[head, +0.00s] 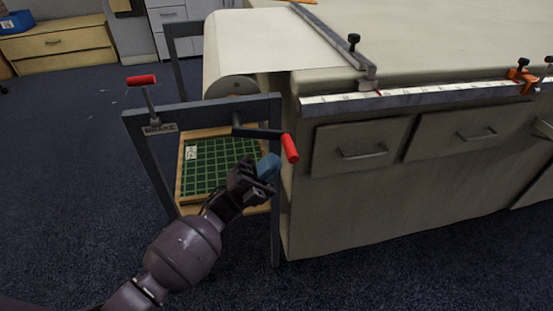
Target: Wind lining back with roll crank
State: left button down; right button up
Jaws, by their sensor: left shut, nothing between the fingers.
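The roll crank (262,133) sticks out from the front of the dark roll stand, its red handle (289,147) pointing down to the right. The cream lining (262,40) runs from its roll (231,86) on the stand up over the table's left end. My left gripper (270,165) is shut and empty, its blue fingertips just below and left of the red handle. I cannot tell whether they touch it. My right gripper is out of view.
A brake lever with a red grip (141,80) stands at the stand's left corner, by a "BRAKE" label. A wooden tray with a green grid (215,165) sits inside the stand. A metal bar (330,35) crosses the lining on the cloth table (440,40). Floor at left is clear.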

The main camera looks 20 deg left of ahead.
pick_arm(q)
jog(key=v, duration=1.1)
jog(key=s+a+r+m+g+y+p, duration=0.2)
jog(key=s+a+r+g+y+p, duration=0.15)
jog(key=s+a+p, duration=0.2)
jog(key=w+d+r+n+y+b, duration=0.1)
jog(key=w+d+r+n+b, duration=0.1)
jog(key=w+d, duration=0.6)
jog(key=shift+w+d+r, duration=0.35)
jog(key=shift+d+r, duration=0.25)
jog(key=shift+d, duration=0.95)
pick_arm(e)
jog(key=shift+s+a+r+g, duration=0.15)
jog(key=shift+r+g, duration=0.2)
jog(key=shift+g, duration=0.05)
